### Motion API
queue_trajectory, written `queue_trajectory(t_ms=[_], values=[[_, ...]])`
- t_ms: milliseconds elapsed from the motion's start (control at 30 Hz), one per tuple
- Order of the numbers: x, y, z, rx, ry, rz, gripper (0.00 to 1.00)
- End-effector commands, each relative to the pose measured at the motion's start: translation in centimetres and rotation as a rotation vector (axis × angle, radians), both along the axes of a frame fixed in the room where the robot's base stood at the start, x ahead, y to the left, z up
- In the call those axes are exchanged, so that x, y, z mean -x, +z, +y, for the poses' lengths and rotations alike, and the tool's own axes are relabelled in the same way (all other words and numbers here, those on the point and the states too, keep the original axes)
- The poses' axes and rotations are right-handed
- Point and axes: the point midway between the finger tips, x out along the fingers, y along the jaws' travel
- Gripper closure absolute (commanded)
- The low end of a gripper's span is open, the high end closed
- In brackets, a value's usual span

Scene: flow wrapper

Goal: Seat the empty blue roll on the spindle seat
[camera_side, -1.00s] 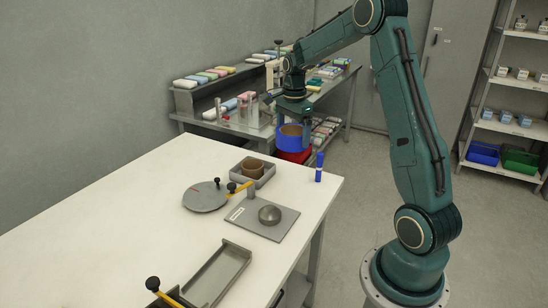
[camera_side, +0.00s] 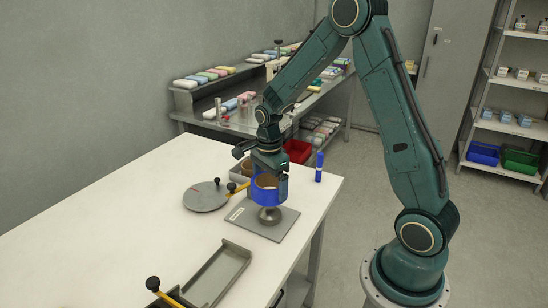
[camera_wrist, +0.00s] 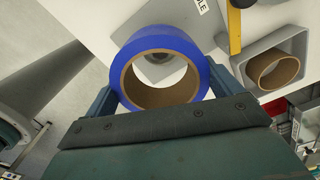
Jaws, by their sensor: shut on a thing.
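The blue roll (camera_side: 268,194) has a brown cardboard core and is held in my gripper (camera_side: 268,180). It hangs above the spindle seat, a grey plate (camera_side: 261,226) with a round metal knob (camera_side: 269,214). In the wrist view the roll (camera_wrist: 187,42) sits between my two fingers (camera_wrist: 160,90), its core open. Part of the seat's knob shows through the core, toward its upper edge. In the side view the roll's lower edge is close to the knob's top; I cannot tell if they touch.
A grey tray with a brown core (camera_wrist: 277,70) stands behind the seat. A round grey disc (camera_side: 205,197) with a yellow-handled lever lies to the left. A blue marker (camera_side: 319,167) stands at the table's right edge. A long grey tray (camera_side: 220,273) lies in front.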

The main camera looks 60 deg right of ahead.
Motion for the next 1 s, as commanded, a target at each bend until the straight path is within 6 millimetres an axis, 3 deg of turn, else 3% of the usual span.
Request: queue_trajectory(t_ms=[1000], values=[[0.0,-3.5,0.0,0.000,0.000,0.001,0.36]])
